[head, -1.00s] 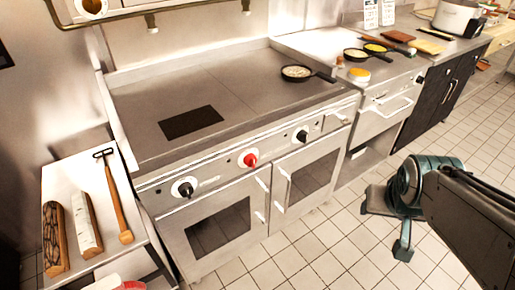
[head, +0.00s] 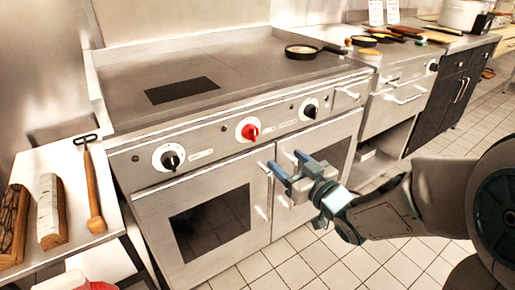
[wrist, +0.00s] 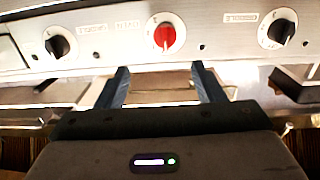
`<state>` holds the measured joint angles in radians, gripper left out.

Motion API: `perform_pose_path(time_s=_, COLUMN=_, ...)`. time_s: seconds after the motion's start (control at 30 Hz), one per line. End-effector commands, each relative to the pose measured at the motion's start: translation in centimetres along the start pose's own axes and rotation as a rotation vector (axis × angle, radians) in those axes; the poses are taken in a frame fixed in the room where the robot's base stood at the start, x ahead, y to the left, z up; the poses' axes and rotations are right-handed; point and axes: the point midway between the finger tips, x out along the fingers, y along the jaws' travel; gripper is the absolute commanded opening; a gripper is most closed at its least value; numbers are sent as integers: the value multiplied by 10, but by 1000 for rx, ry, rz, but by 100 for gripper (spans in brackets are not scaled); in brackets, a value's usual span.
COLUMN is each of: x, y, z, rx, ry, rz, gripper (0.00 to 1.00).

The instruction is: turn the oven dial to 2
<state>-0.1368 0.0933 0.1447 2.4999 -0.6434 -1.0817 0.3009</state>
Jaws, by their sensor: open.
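The oven (head: 215,195) has a steel front panel with three dials in a row. The left dial (head: 169,157) is black on a white disc, the middle dial (head: 249,130) is red, and the right dial (head: 310,109) is black. In the wrist view the red dial (wrist: 165,36) is centred above my gripper (wrist: 160,72), with a black dial on each side. In the head view my gripper (head: 284,162) is open and empty, in front of the oven doors and below the red dial, touching none of the dials.
Door handles (head: 262,190) stick out below the panel. A pan (head: 302,51) sits on the cooktop (head: 200,65). A side table (head: 78,185) at left holds logs (head: 49,209) and a wooden-handled tool (head: 94,190). Tiled floor (head: 345,262) lies open in front.

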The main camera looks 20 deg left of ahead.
Motion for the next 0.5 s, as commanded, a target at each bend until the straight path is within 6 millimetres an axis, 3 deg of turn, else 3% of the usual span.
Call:
perform_pose_path(time_s=0.23, x=19, y=-7, z=2, rx=6, ry=27, rz=-30, gripper=62)
perform_pose_path(time_s=0.5, x=75, y=-8, z=1, rx=7, ry=27, rz=-29, gripper=62)
